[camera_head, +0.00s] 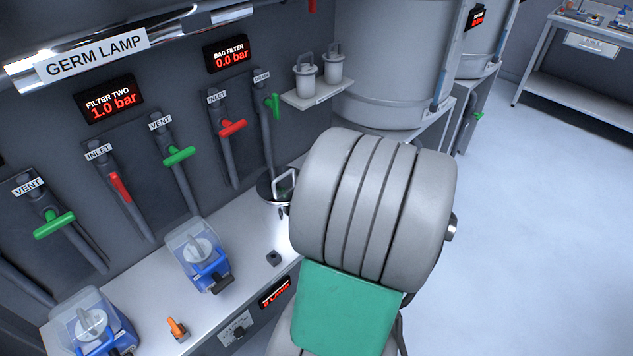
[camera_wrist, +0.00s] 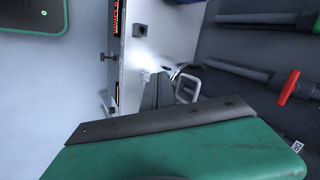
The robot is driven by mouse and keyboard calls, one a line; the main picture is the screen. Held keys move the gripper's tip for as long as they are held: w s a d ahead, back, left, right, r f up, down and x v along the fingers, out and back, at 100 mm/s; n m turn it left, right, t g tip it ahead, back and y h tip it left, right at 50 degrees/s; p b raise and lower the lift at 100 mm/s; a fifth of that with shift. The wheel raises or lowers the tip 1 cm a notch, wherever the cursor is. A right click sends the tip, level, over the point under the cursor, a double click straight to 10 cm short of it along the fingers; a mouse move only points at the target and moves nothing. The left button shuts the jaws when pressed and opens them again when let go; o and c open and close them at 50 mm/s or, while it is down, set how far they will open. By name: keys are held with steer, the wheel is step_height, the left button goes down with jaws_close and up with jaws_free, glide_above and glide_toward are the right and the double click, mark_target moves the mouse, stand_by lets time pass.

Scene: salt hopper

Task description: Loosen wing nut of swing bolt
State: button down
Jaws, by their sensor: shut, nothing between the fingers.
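My gripper (camera_wrist: 157,92) shows in the wrist view as narrow dark grey fingers past the edge of my green panel. It is shut and empty. Its tips are beside a round dark vessel with a metal loop handle (camera_wrist: 187,88). In the head view the loop handle (camera_head: 285,186) shows at the left edge of my large grey arm link, which hides the gripper and part of the vessel. A small pale fitting (camera_wrist: 146,76) is close to the fingertips; I cannot tell whether it is the swing bolt's wing nut.
Blue pump units with clear covers (camera_head: 198,256) stand on the white bench (camera_head: 155,277). A small dark block (camera_head: 273,258) sits near its front edge. Pipes with red and green valve handles (camera_head: 232,128) line the back wall. A small shelf (camera_head: 318,94) holds two lidded canisters. Open floor lies right.

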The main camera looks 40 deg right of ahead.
steer(key=s+d+r+m+t+h+p, duration=0.1)
steer(key=s+d+r+m+t, duration=0.15)
steer(key=s+d+m, duration=0.4)
steer(key=w+f+n+p, duration=0.1)
steer(key=w+f, duration=0.2)
steer(key=w, duration=0.3)
steer(key=w+d+f+p, duration=0.1)
steer(key=w+f, duration=0.3)
steer(key=w, duration=0.2)
steer(key=shift+w+d+f+n+p, duration=0.25)
steer(key=shift+n+p, duration=0.05)
steer(key=shift+n, duration=0.05)
